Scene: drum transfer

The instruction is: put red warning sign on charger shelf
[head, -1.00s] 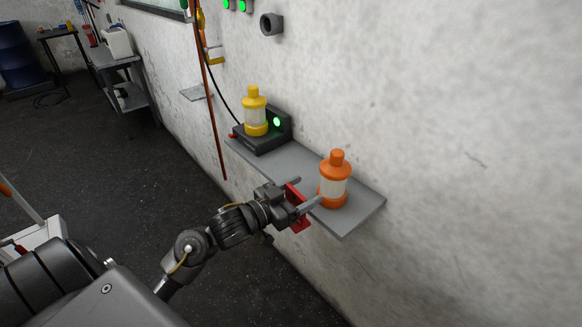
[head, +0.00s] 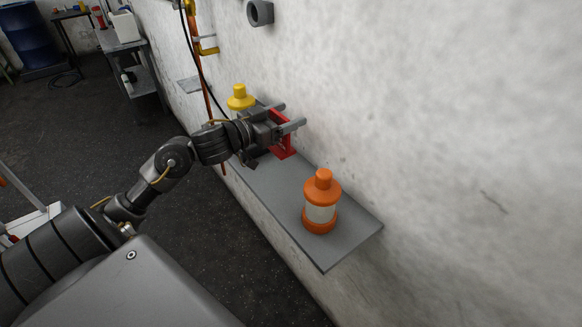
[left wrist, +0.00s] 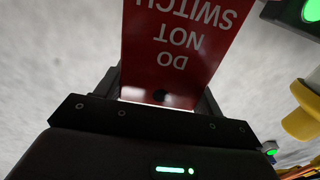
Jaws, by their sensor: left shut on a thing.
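The red warning sign (left wrist: 180,45) fills the upper middle of the left wrist view, its white words "DO NOT SWITCH" upside down. In the head view the sign (head: 281,148) shows as a red piece below my left gripper's fingers. My left gripper (head: 292,115) is shut on the sign, over the middle of the grey charger shelf (head: 275,203) close to the wall. I cannot tell whether the sign touches the shelf. My right gripper is not in view.
An orange lantern-shaped object (head: 320,207) stands on the shelf's near end. A yellow one (head: 240,97) stands at the far end, partly hidden by my arm. Bare shelf lies between the sign and the orange object. A copper pipe (head: 197,65) runs down the wall.

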